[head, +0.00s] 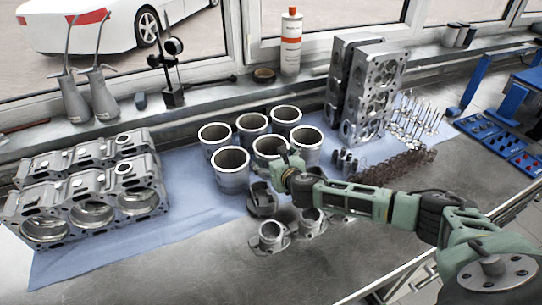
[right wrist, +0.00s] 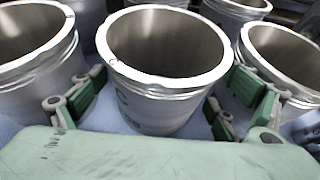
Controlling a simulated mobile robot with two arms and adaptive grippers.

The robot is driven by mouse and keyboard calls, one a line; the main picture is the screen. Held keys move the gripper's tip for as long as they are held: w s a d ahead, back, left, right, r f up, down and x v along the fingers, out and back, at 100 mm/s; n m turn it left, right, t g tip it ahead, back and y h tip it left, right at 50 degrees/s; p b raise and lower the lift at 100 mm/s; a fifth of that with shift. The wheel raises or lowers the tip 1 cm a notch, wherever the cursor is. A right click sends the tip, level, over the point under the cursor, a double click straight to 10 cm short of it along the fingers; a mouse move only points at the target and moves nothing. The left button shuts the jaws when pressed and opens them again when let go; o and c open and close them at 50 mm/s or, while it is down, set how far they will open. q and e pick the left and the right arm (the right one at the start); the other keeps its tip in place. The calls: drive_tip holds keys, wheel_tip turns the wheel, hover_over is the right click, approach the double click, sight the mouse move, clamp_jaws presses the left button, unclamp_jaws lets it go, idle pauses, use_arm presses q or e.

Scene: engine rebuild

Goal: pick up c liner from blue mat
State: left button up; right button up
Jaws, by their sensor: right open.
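Several silvery cylinder liners stand upright on the blue mat (head: 195,190). The middle front liner (head: 269,146) has my right gripper (head: 284,166) at its near side. In the right wrist view this liner (right wrist: 165,90) stands between the open green fingers of the gripper (right wrist: 150,108), one at each side. A faint dark mark resembling a C shows on its wall. I cannot tell whether the fingers touch it. Its lower part is partly hidden by the gripper in the head view. My left gripper is not in view.
Neighbouring liners stand close at left (head: 230,170) and right (head: 307,146), with others behind. Dark and grey pistons (head: 272,236) stand in front. An engine block (head: 85,195) lies left; cylinder heads (head: 372,85) and valves (head: 415,115) stand right. The front steel bench is clear at left.

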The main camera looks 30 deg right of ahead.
drive_tip(key=shift+w+f, duration=0.3)
drive_tip(key=shift+w, duration=0.25)
drive_tip(key=shift+d, duration=0.1)
drive_tip(key=shift+r, duration=0.1)
drive_tip(key=c, duration=1.1)
drive_tip(key=shift+c, duration=0.9)
drive_tip(key=shift+r, duration=0.1)
